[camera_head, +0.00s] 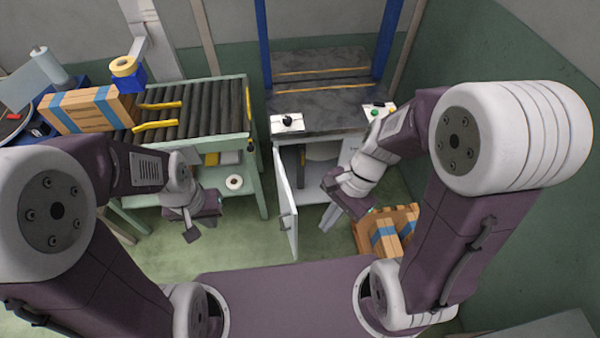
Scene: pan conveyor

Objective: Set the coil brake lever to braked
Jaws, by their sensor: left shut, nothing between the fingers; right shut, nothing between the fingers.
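No part can be made out for certain as the coil brake lever. A strapping machine (325,122) stands in the middle with its lower cabinet open. The white cabinet door (285,205) is swung outward. A dark rounded shape, possibly the coil, shows partly inside; the rest of the inside is in shadow or hidden. My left gripper (197,228) is shut and empty, left of the door and in front of the roller conveyor.
A white box with a black knob (288,121) and a green button (375,113) sit on the machine's front. A strapped carton (90,110) stands by the roller conveyor (205,110). Strapped boxes (392,232) lie low at right. Green floor is clear left of the door.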

